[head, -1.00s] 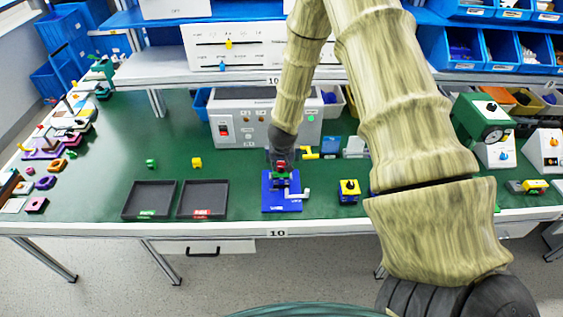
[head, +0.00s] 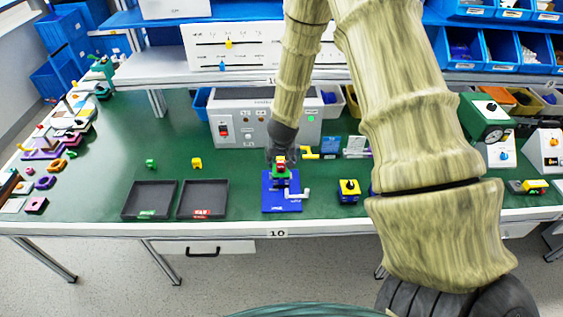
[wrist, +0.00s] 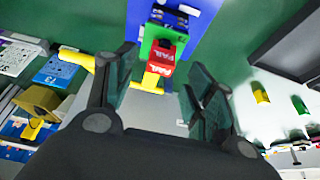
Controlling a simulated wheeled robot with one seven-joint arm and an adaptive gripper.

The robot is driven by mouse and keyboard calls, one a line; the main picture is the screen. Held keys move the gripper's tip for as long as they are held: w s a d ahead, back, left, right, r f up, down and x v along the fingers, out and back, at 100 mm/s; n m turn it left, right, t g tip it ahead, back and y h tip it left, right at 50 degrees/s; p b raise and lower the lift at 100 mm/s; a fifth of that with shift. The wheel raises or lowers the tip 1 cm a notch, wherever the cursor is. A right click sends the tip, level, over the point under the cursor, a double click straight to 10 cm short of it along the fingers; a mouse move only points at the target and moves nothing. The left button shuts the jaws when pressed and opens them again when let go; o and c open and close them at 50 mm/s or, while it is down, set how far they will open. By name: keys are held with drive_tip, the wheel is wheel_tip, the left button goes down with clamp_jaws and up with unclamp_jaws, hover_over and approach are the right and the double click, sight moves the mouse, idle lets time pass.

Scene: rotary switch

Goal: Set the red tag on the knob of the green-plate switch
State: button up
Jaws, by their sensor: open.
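The red tag (head: 281,167), with white lettering in the wrist view (wrist: 161,67), sits at a green part (head: 281,174) on the blue base (head: 268,200). The green part also shows in the wrist view (wrist: 152,40). I cannot tell whether the tag is fully seated on the knob, which it hides. A yellow bit (wrist: 152,84) shows just behind the tag. My gripper (head: 281,158) is above and behind the tag. In the wrist view its fingers (wrist: 160,88) are open, one on either side, with gaps between them and the tag.
A white lever (head: 298,194) is on the blue base. Two dark trays (head: 126,210) (head: 222,210) lie left, with green (head: 151,163) and yellow (head: 197,162) pieces behind. A yellow-topped switch (head: 349,187) stands right. A grey control box (head: 232,128) is behind.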

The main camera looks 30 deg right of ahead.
drive_tip(key=v, duration=0.8)
wheel_tip(320, 180, up, 9)
drive_tip(key=p, duration=0.5)
drive_tip(key=shift+p, duration=0.4)
idle(0.3)
